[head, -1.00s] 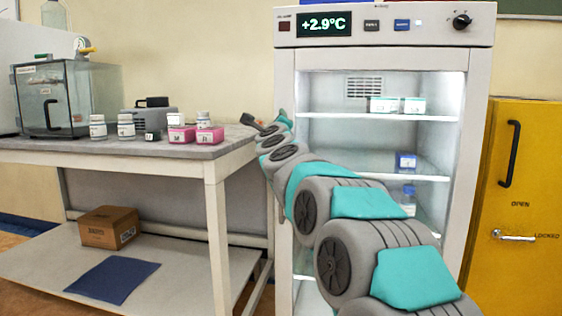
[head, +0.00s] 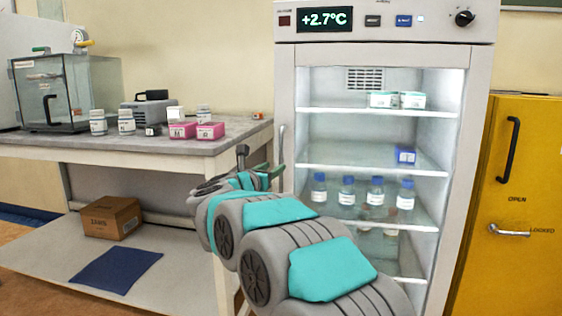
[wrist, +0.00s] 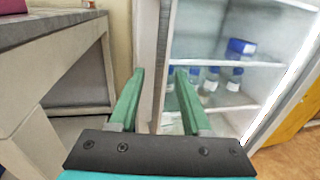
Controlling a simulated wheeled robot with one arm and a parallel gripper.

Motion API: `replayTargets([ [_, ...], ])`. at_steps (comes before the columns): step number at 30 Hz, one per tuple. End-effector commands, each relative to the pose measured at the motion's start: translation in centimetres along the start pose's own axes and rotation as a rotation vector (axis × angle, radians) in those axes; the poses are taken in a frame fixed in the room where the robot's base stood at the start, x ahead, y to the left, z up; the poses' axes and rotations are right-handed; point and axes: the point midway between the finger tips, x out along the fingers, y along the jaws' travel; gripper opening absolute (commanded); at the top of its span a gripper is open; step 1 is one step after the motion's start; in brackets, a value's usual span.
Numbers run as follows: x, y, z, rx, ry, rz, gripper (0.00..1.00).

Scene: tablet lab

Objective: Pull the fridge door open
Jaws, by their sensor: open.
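The fridge door (head: 310,82) is a glass door in a pale frame and looks shut in the head view. Its upright pale handle (head: 282,145) is on the door's left side; its lower part is hidden by my gripper. My gripper (head: 262,168) is open, by the lower end of the visible handle. In the wrist view, the two green fingers of my gripper (wrist: 160,75) are apart, with the fridge's pale left edge (wrist: 148,45) showing between them. I cannot tell whether the handle is between the fingers.
A grey-topped bench (head: 150,147) stands close to the left of my gripper, with pink boxes (head: 197,131), white bottles and a glass case on it. A yellow cabinet (head: 530,150) stands right of the fridge. Bottles (head: 347,190) and boxes are on the fridge shelves.

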Motion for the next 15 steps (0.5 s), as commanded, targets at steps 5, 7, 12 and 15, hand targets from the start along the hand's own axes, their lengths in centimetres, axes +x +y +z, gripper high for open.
replayTargets([
  [5, 2.9, -0.1, 0.1, -0.001, 0.001, -0.002, 0.48],
  [7, 4.0, -0.1, 0.1, -0.001, 0.0, -0.001, 0.48],
  [12, 5.8, -0.1, 0.0, -0.003, 0.0, -0.001, 0.48],
  [15, 6.3, -0.1, 0.0, -0.002, 0.0, 0.0, 0.48],
])
